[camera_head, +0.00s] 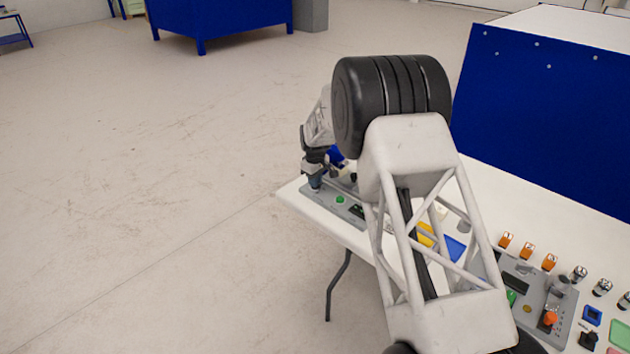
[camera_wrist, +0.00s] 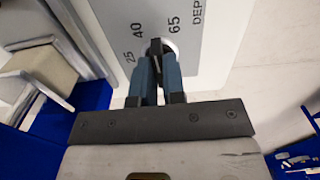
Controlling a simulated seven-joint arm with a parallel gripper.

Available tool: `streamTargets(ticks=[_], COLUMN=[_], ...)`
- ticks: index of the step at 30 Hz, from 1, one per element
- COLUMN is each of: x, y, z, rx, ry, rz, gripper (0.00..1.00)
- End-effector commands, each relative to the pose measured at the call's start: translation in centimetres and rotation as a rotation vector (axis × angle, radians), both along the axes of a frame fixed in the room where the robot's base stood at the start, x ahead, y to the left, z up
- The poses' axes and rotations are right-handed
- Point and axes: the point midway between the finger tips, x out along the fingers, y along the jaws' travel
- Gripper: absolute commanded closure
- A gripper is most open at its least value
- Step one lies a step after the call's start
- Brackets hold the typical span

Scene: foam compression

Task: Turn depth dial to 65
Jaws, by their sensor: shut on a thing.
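The depth dial (camera_wrist: 156,47) is in the wrist view, on a grey panel (camera_wrist: 205,25) printed with 25, 40, 65 and part of the word DEPTH. My gripper (camera_wrist: 157,66) has its two blue fingers closed on the dial's dark knob, over a light round base. The fingers hide much of the knob, and I cannot tell exactly which number it points at. In the head view my gripper (camera_head: 314,182) reaches down to the far left end of a grey control panel (camera_head: 328,197) on the white table; the dial is hidden there.
A green button (camera_head: 340,199) sits on the panel close to my gripper. A second grey device (camera_head: 535,290) and several orange and metal pieces stand at the table's right. A large blue panel (camera_head: 550,110) rises behind. Open floor lies left of the table.

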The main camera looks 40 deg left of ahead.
Motion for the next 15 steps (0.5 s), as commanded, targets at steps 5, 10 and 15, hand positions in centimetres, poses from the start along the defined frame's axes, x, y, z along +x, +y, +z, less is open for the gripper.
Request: streamTargets(ticks=[5,10,15], x=[0.01,-0.01,0.01], y=[0.07,0.05,0.08], z=[0.12,0.07,0.15], rx=[0.002,0.001,0.002], ry=[-0.001,-0.001,-0.001], rz=[-0.167,-0.320,-0.444], gripper=[1.00,1.00,1.00])
